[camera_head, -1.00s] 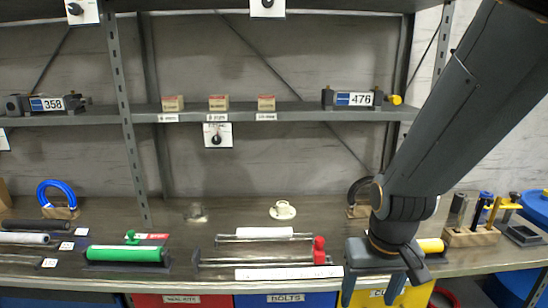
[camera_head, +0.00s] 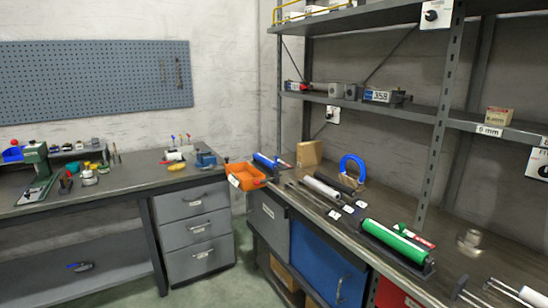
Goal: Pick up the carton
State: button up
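A small tan carton (camera_head: 498,116) with a red-and-white label stands on the middle shelf at the right edge, above a tag reading "6 mm". A larger plain brown box (camera_head: 309,153) stands on the bench below, near the shelf's left end. I cannot tell which of the two the task means. My gripper is not in view.
A shelf upright (camera_head: 440,120) stands in front. Drawers (camera_head: 194,236) and a workbench are left. Floor between is clear.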

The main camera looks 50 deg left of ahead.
aim_at(308, 153)
jog(key=u, duration=2.15)
jog(key=k, duration=0.65)
jog(key=u, duration=0.95)
jog(key=i, duration=2.85)
jog(key=z, duration=0.65)
jog(key=i, duration=1.1)
jog(key=z, duration=1.85)
jog(key=i, duration=1.2)
jog(key=z, duration=0.3)
